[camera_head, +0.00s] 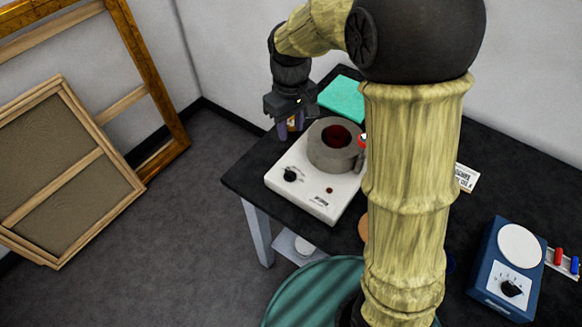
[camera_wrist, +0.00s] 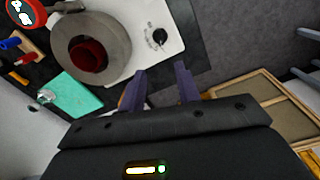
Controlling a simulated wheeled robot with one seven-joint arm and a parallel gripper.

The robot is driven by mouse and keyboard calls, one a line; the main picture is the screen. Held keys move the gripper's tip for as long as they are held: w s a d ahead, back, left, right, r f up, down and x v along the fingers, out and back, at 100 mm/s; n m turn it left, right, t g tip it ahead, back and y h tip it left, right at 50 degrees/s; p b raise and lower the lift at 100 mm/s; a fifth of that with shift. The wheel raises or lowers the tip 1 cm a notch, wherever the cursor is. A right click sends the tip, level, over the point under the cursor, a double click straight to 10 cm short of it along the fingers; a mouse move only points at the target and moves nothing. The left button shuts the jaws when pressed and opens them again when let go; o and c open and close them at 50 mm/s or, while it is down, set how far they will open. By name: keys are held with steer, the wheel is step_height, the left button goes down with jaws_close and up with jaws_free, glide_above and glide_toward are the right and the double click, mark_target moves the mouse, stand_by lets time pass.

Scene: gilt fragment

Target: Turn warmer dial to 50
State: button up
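The warmer (camera_head: 318,190) is a white box on the black table with a thick grey ring on top, dark red inside. Its black dial (camera_head: 290,174) is on the front left of the white top; the scale marks are too small to read. In the wrist view the warmer (camera_wrist: 135,18) is at the top, with the dial (camera_wrist: 159,38) beyond my fingertips. My gripper (camera_head: 287,130) is beyond the warmer's left corner, apart from the dial. In the wrist view its purple fingers (camera_wrist: 162,75) are spread with a gap, holding nothing visible.
A teal block (camera_head: 343,98) lies behind the warmer. A blue device (camera_head: 507,265) with a white round plate and its own black dial stands at the right. Framed panels (camera_head: 60,170) lean at the left wall. My arm hides the table's middle.

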mark_target(291, 173)
steer(key=shift+f, duration=0.1)
step_height(291, 173, down, 17)
steer(key=shift+d+f+p, duration=0.1)
steer(key=shift+f+p, duration=0.05)
steer(key=shift+p, duration=0.6)
steer(key=shift+c, duration=0.2)
jaws_close()
